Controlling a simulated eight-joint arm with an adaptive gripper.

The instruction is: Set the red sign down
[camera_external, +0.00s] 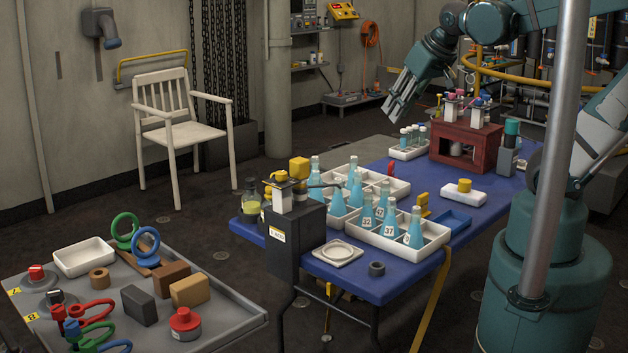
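A small red upright piece (391,168), which looks like the red sign, stands on the blue table (470,222) at the back edge of a white compartment tray. Its lower part is partly hidden, and no lettering can be read on it. My gripper (394,109) is above and behind it in the picture, in the air beyond the table's far side, with its fingers pointing down and to the left. I see nothing between the fingers. Their gap is too small here to judge.
White trays with blue-liquid flasks (387,222) fill the table's middle. A dark red rack (465,146) and a small vial tray (408,151) stand at the far end. A yellow-topped white block (463,192) lies at right. A grey bench (222,322) with loose parts is front left.

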